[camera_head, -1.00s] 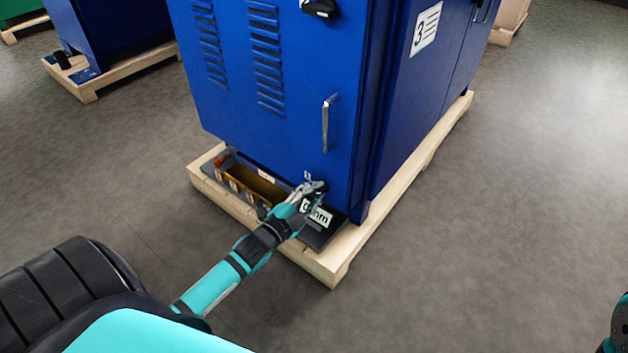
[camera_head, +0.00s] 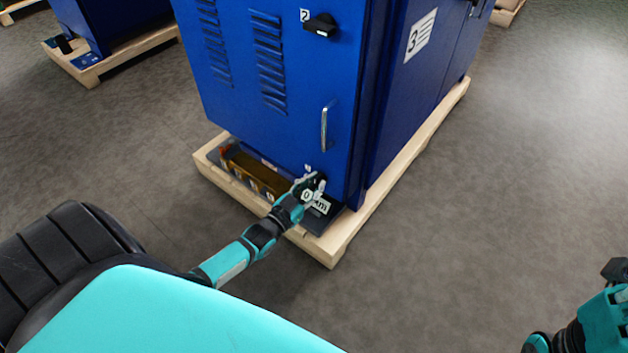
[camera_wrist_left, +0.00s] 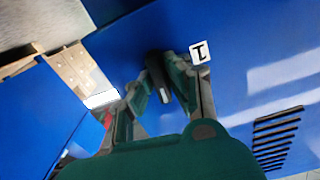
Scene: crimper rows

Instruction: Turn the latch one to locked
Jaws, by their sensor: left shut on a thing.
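Latch one is a small black knob low on the front door of the blue cabinet (camera_head: 285,125). In the left wrist view the knob (camera_wrist_left: 157,70) sits between my fingers, beside a white label with a black 1 (camera_wrist_left: 201,52). My left gripper (camera_head: 316,182) is shut on it and hides most of it in the head view. In the left wrist view my left gripper (camera_wrist_left: 161,92) has a finger on each side of the knob. Which way the knob points is hard to tell. Part of my right arm shows at the lower right, without clear jaws.
A second black latch (camera_head: 321,25) with a label 2 sits higher on the door, above a metal handle (camera_head: 325,128). The cabinet stands on a wooden pallet (camera_head: 385,193), with an open base section below the door. Bare grey floor (camera_head: 520,170) lies to the right.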

